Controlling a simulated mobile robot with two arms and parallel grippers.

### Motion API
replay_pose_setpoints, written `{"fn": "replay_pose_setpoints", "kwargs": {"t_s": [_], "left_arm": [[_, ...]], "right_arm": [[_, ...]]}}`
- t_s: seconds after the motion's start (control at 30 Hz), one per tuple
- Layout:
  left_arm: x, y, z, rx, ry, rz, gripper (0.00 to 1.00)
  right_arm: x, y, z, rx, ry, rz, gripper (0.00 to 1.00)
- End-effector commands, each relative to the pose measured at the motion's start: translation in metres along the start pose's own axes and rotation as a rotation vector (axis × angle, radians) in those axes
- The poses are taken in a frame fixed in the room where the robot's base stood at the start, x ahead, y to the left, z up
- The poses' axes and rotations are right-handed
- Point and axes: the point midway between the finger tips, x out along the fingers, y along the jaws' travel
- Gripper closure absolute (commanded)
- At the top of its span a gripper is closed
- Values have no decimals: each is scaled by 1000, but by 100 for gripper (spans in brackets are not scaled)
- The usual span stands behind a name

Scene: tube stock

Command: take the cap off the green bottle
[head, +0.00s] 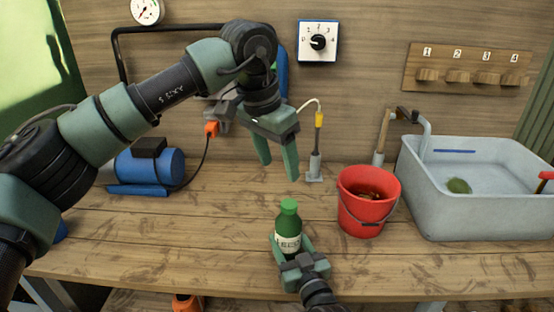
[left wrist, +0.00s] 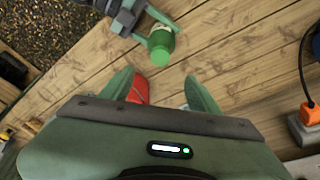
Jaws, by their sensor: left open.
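The green bottle (head: 288,241) stands upright near the front of the workbench, with a pale label and its green cap (head: 289,206) on. My right gripper (head: 291,245) has its fingers on both sides of the bottle's lower body and is shut on it. My left gripper (head: 278,170) is open and empty, pointing down, above and behind the bottle. In the left wrist view the bottle (left wrist: 161,45) and its cap (left wrist: 160,56) lie beyond the open fingers of my left gripper (left wrist: 157,80), apart from them.
A red bucket (head: 366,205) stands right of the bottle, with a grey sink (head: 470,215) beyond it. A blue motor (head: 150,165) is at the left, and a small stand with a yellow-tipped hose (head: 315,165) is behind. The bench left of the bottle is clear.

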Motion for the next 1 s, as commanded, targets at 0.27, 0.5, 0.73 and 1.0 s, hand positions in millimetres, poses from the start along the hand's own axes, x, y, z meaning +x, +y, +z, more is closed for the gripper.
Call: {"fn": "replay_pose_setpoints", "kwargs": {"t_s": [0.27,0.5,0.73,1.0], "left_arm": [[26,0,1,35,4,2,39],[73,0,1,32,4,1,39],[106,0,0,31,5,1,39],[118,0,0,32,6,0,39]], "right_arm": [[0,0,-1,0,2,0,100],[0,0,-1,0,2,0,100],[0,0,-1,0,2,0,100],[0,0,-1,0,2,0,100]]}}
